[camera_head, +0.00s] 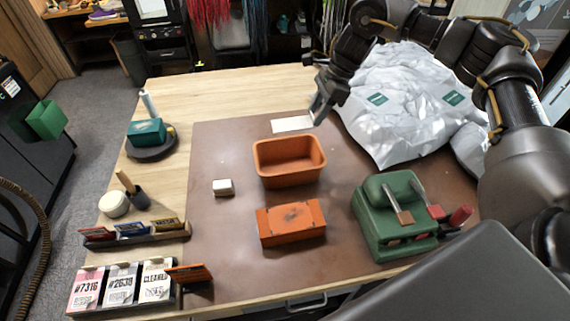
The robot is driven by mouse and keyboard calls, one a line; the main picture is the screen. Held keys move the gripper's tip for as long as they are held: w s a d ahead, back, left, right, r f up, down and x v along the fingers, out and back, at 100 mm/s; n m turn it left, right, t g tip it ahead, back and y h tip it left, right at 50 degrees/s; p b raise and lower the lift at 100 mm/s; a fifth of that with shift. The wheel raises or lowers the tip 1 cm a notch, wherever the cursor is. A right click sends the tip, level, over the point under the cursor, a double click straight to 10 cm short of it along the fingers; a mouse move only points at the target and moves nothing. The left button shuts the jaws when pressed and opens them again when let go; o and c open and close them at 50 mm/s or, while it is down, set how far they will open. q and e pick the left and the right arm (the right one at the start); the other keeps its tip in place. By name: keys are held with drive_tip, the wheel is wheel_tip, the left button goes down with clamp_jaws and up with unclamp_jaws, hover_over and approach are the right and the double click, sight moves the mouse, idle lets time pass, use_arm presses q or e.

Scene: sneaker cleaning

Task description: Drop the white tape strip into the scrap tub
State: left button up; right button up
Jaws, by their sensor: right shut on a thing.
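The white tape strip (291,124) is a flat pale rectangle at the back of the brown mat. My right gripper (316,116) reaches in from the upper right and is shut on the strip's right end. The strip appears at or just above the mat; the exact height is hard to tell. An open orange tub (289,178), which looks like the scrap tub, stands in front of the strip, slightly below it in the picture. No contents show inside it. My left gripper is not in view.
An orange block-shaped box (291,222) sits in front of the tub, and a small white block (223,187) lies to its left. A green case with tools (384,222) stands at right. Crumpled white bags (405,100) fill the back right. The mat's left part is mostly clear.

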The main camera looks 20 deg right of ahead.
wheel_tip(320, 180, down, 6)
drive_tip(key=b, duration=0.5)
drive_tip(key=shift+r, duration=0.1)
drive_tip(key=o, duration=1)
drive_tip(key=v, duration=1)
drive_tip(key=shift+d+r+b, duration=0.15)
drive_tip(key=shift+r+b, duration=0.15)
drive_tip(key=shift+r, duration=0.1)
drive_tip(key=shift+r, duration=0.1)
